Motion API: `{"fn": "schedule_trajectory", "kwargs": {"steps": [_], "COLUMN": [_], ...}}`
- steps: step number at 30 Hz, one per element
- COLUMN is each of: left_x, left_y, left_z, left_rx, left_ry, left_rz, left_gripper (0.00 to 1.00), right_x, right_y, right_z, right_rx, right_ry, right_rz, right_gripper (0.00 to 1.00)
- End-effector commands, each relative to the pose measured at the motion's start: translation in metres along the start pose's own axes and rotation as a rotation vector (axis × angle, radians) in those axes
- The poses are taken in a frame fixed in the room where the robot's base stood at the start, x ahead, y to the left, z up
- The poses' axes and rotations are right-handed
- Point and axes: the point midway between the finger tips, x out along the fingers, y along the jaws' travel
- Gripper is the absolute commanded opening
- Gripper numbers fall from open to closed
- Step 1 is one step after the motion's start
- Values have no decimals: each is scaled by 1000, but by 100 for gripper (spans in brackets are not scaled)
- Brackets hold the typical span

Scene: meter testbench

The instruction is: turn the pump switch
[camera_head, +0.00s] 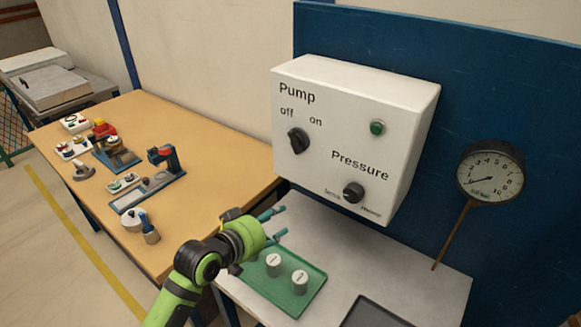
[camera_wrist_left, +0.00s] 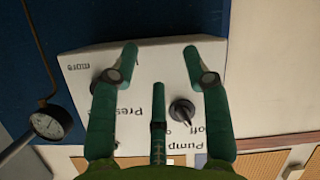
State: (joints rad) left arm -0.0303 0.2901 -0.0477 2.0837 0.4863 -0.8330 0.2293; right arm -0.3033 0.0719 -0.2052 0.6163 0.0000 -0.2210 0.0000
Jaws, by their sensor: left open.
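The white pump box (camera_head: 345,120) is fixed to the blue panel. Its black pump switch (camera_head: 298,141) sits under the words "off" and "on" and appears turned toward "off". In the left wrist view, where the lettering is upside down, the switch (camera_wrist_left: 181,110) shows between the middle and right fingers, apart from them. My green left gripper (camera_head: 279,223) is open and empty, below and slightly left of the box in the head view. Its three spread fingers (camera_wrist_left: 160,68) face the box in the wrist view. My right gripper is not in view.
The box also has a pressure knob (camera_head: 353,192) and a green button (camera_head: 377,127). A gauge (camera_head: 490,172) hangs at right. A green tray (camera_head: 284,284) with two white-topped cylinders lies below my gripper. A wooden table (camera_head: 215,135) with several tools stands at left.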

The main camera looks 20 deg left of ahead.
Motion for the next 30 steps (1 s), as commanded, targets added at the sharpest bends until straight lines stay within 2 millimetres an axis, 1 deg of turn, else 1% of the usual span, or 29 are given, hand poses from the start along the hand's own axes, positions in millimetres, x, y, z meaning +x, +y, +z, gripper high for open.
{"fn": "schedule_trajectory", "kwargs": {"steps": [1,3,6,9,11,14,21,25,30], "left_x": [-1,-4,-9,-9,-6,6,38,49,54], "left_y": [8,17,23,25,26,29,34,35,35], "left_z": [-46,-91,-130,-150,-155,-161,-171,-173,-174], "left_rx": [-23,-61,-102,-127,-133,-135,-132,-131,-130], "left_ry": [94,192,283,327,335,336,333,332,332], "left_rz": [44,99,153,178,183,183,180,179,179], "left_gripper": [48,48,48,48,48,48,48,48,48], "right_x": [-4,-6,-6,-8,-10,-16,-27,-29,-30], "right_y": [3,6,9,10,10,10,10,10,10], "right_z": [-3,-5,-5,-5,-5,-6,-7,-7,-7], "right_rx": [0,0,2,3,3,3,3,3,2], "right_ry": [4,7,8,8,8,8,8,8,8], "right_rz": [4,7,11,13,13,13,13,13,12], "right_gripper": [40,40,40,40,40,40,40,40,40]}}
